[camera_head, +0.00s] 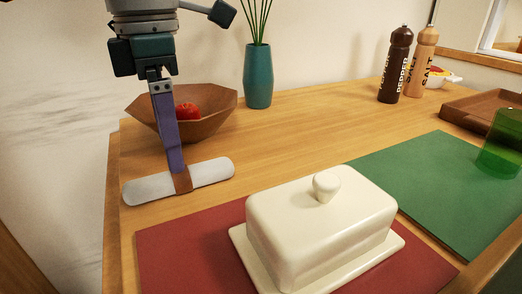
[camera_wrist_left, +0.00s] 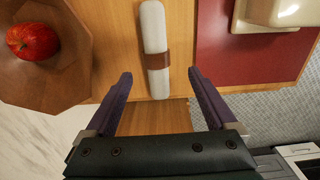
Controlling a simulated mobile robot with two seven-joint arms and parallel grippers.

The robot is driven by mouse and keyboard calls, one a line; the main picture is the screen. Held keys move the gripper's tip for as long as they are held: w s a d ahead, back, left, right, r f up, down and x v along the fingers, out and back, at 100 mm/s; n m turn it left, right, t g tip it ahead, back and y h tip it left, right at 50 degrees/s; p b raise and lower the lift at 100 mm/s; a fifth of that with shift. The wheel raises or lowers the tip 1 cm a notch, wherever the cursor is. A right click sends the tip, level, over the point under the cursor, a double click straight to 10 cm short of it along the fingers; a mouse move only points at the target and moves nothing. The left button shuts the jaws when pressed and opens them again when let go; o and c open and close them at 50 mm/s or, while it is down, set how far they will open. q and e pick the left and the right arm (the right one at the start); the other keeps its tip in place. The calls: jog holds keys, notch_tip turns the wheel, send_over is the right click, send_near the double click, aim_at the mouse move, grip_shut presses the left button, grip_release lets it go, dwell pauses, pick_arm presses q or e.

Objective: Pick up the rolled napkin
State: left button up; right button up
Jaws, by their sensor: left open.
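The rolled napkin (camera_head: 209,173) is white with a brown band and lies on the wooden table beside the red placemat. It also shows in the left wrist view (camera_wrist_left: 153,28), upright in the picture and ahead of the fingers. My left gripper (camera_head: 177,168) comes down from above, its purple finger overlapping the napkin's band in the head view. In the left wrist view the two fingers of my left gripper (camera_wrist_left: 159,75) are wide apart with nothing between the tips but the napkin's lower part and table beyond. Whether they touch it, I cannot tell. My right gripper is not in view.
A wooden bowl (camera_head: 213,119) with a red fruit (camera_head: 187,111) stands just behind the napkin. A cream butter dish (camera_head: 318,231) sits on the red placemat (camera_head: 185,254). A teal vase (camera_head: 258,78) is behind. Pepper and salt mills and a green placemat (camera_head: 430,180) are to the right.

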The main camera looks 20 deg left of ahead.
aim_at(181, 178)
pick_arm(q)
jog(key=f, duration=0.1)
jog(key=f+b, duration=0.1)
jog(key=f, duration=0.3)
jog(key=shift+w, duration=0.35)
jog(key=shift+f, duration=0.5)
grip_shut()
jog(key=shift+r, duration=0.15)
